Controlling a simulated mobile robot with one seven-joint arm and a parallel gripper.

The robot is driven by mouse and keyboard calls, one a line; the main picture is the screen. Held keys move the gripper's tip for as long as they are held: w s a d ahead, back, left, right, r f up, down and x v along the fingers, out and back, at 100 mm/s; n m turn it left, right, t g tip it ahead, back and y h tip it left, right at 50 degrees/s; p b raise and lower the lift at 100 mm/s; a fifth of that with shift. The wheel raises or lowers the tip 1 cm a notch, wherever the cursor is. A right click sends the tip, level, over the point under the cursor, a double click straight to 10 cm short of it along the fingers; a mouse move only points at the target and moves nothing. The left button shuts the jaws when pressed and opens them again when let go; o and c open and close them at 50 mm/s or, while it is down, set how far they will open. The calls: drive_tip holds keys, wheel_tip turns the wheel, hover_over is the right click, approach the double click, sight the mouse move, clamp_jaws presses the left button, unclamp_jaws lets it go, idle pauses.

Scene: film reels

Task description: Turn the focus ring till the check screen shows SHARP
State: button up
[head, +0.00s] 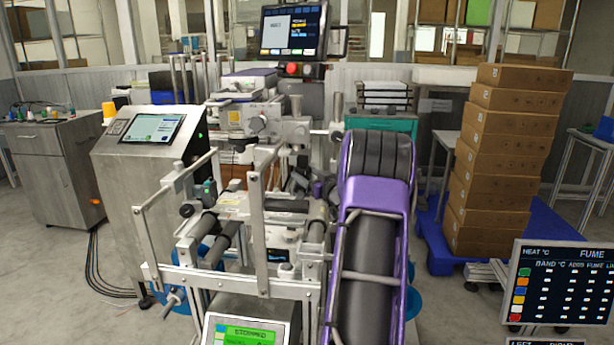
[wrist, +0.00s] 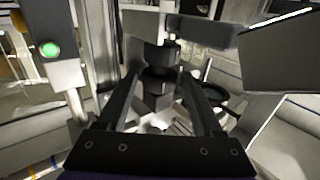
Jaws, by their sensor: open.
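My gripper (wrist: 163,82) is open in the wrist view, with its two dark fingers reaching forward. A black stepped cylinder (wrist: 160,57), which looks like the focus ring on its lens barrel, stands upright between the fingertips. I cannot tell whether either finger touches it. In the head view my purple arm reaches into the machine, and the gripper and ring are mostly hidden among machine parts. A dark monitor (head: 295,31) above the machine may be the check screen. Its text is too small to read, and I cannot make out SHARP on it.
A grey console with a touchscreen (head: 154,128) stands left of the machine. A green display (head: 243,335) reads STOPPED at the front. Metal posts (head: 258,220) and rollers crowd the work area. Stacked cartons (head: 505,160) stand on a blue pallet at right. A grey block (wrist: 285,45) is close right of the gripper.

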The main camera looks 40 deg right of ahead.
clamp_jaws()
drive_tip(key=shift+w+a+m+g+h, duration=0.1)
drive_tip(key=shift+a+m+g+h, duration=0.2)
drive_tip(key=shift+m+h, duration=0.45)
drive_tip(key=shift+w+a+m+g+h, duration=0.1)
drive_tip(key=shift+m+g+h, duration=0.35)
drive_tip(key=shift+h, duration=0.55)
drive_tip(key=shift+w+a+m+g+h, duration=0.15)
drive_tip(key=shift+m+g+h, duration=0.2)
drive_tip(key=shift+m+h, duration=0.4)
drive_tip(key=shift+r+m+g+h, duration=0.1)
drive_tip(key=shift+m+g+h, duration=0.6)
drive_tip(key=shift+h, duration=0.5)
unclamp_jaws()
drive_tip(key=shift+s, duration=0.1)
drive_tip(key=v, duration=1.7)
drive_tip(key=shift+a, duration=0.25)
